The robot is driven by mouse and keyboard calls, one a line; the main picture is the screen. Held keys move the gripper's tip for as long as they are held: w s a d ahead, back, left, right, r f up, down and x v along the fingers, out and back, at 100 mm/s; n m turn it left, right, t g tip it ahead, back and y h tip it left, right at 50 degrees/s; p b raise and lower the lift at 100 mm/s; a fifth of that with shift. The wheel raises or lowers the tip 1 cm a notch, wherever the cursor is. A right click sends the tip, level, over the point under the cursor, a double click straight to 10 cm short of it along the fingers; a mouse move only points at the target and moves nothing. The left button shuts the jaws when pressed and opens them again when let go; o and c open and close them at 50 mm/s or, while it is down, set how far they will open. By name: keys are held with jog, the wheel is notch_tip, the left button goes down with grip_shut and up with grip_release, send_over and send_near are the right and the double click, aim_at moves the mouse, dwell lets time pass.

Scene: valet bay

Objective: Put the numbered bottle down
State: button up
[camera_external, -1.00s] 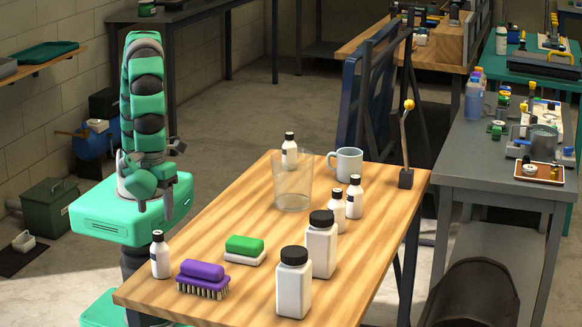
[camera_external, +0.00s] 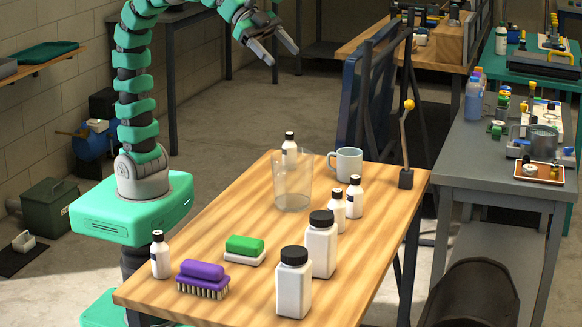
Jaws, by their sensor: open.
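My gripper (camera_external: 285,56) is raised high above the far end of the wooden table, with its two fingers spread and nothing between them. Several white bottles with black caps stand upright on the table. One small bottle (camera_external: 160,256) is at the near left corner. Another small bottle (camera_external: 289,147) shows at the clear glass; I cannot tell if it is inside or behind. Two small bottles (camera_external: 337,212) (camera_external: 355,199) stand right of the glass. Two large bottles (camera_external: 320,250) (camera_external: 293,288) stand nearer the front. No number is readable on any bottle.
The table (camera_external: 250,290) also holds a clear glass (camera_external: 292,195), a pale mug (camera_external: 349,165), a purple brush (camera_external: 203,275), a green-topped sponge (camera_external: 244,246) and a yellow-knobbed lever (camera_external: 406,140). The left middle of the table is clear.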

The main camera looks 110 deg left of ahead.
jog(key=s+a+r+n+t+y, duration=0.1)
jog(key=s+a+r+n+t, duration=0.1)
jog(key=a+r, duration=0.4)
jog(key=s+a+r+n+t+y, duration=0.2)
jog(key=s+a+r+n+t, duration=0.1)
jog(key=a+r, duration=0.4)
jog(key=shift+s+a+r+n, duration=0.25)
jog(key=shift+a+n, duration=0.35)
jog(key=shift+a, duration=0.55)
jog(key=shift+o, duration=0.5)
notch_tip(320, 180, up, 5)
jog(key=p, duration=0.5)
jog(key=shift+f, duration=0.1)
